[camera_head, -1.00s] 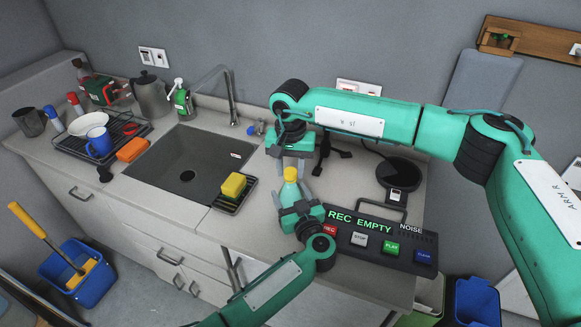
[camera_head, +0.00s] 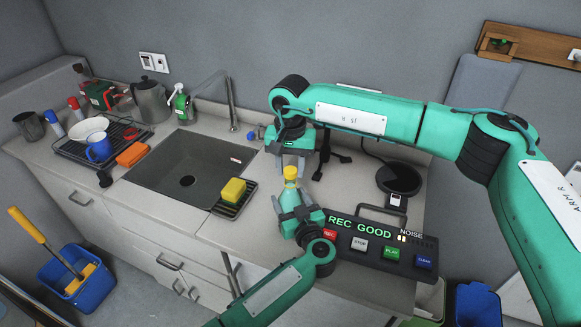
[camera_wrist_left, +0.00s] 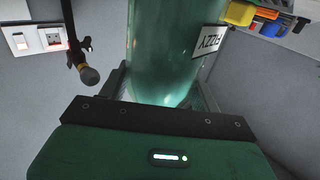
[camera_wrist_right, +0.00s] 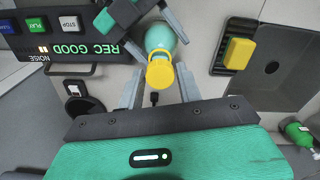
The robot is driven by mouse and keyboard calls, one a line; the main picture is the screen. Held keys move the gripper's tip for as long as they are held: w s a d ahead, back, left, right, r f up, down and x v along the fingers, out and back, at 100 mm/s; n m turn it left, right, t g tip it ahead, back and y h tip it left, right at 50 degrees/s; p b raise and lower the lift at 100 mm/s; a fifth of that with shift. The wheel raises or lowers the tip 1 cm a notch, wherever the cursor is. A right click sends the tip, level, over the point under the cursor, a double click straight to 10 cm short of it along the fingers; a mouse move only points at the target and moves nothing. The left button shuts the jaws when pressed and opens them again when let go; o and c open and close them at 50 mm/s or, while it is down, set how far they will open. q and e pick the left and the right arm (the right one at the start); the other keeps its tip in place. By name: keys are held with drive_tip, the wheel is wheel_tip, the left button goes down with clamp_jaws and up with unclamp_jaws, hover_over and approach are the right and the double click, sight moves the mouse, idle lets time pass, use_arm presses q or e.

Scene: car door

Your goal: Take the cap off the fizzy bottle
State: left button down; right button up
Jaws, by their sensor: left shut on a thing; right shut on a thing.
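The green fizzy bottle (camera_head: 291,190) stands above the counter near its front edge, with its yellow cap (camera_head: 290,172) at the top. The cap also shows in the right wrist view (camera_wrist_right: 160,74), above the bottle (camera_wrist_right: 160,38). My left gripper (camera_head: 297,211) is shut around the bottle's body. The left wrist view shows the bottle (camera_wrist_left: 165,50) close up with part of a white label. My right gripper (camera_head: 290,160) points down from above, its fingers on either side of the cap, shut on it. I cannot tell whether the cap has turned or loosened.
A recorder box (camera_head: 375,243) with lit text "REC GOOD" and coloured buttons stands just right of the bottle. A microphone (camera_wrist_left: 90,75) on a stand is close behind. A yellow sponge (camera_head: 233,190) on a tray and the sink (camera_head: 185,180) lie to the left.

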sight(290, 170)
drive_tip(key=shift+r, duration=0.1)
drive_tip(key=shift+r, duration=1.9)
use_arm(q)
drive_tip(key=shift+c, duration=1.2)
unclamp_jaws()
